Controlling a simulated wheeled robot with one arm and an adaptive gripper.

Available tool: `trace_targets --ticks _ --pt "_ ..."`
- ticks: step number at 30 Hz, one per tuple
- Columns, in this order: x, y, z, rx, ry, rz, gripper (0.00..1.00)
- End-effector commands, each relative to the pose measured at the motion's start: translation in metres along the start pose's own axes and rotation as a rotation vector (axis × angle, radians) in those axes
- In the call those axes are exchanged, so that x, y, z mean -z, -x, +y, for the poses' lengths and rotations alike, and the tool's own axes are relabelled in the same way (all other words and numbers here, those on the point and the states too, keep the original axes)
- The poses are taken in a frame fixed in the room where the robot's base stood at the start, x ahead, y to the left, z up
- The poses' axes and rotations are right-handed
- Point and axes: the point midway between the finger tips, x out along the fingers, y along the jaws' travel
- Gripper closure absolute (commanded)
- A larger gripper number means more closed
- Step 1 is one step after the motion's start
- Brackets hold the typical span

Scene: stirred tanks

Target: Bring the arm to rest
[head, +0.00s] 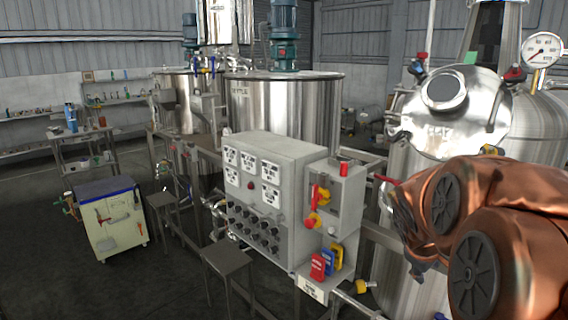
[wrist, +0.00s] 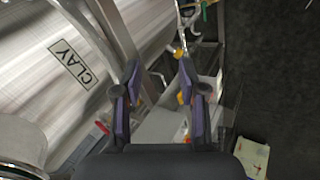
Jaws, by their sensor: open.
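My arm is the copper-coloured one at the right of the head view, bent in front of a steel tank. My gripper shows in the wrist view (wrist: 159,80) with its two dark purple-padded fingers apart and nothing between them. In the head view only a dark part of it shows beside the copper links, and its fingertips are hard to make out. Beyond the fingers in the wrist view are a steel tank labelled CLAY (wrist: 45,70) at the left and a pale panel lower in the middle.
A steel tank (head: 400,290) with a round hatch (head: 455,130) and a dial (head: 541,50) is close behind my arm.

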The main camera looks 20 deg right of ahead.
Motion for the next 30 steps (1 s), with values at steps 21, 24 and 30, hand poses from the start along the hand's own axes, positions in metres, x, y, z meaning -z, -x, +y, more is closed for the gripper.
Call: trace_targets --ticks 21,24,30 --pt "-0.087 0.123 -0.297 0.514 -0.056 -0.286 0.59" --pt "-0.103 0.133 -0.313 0.545 -0.051 -0.327 0.59" --pt "-0.114 0.141 -0.323 0.566 -0.050 -0.351 0.59"
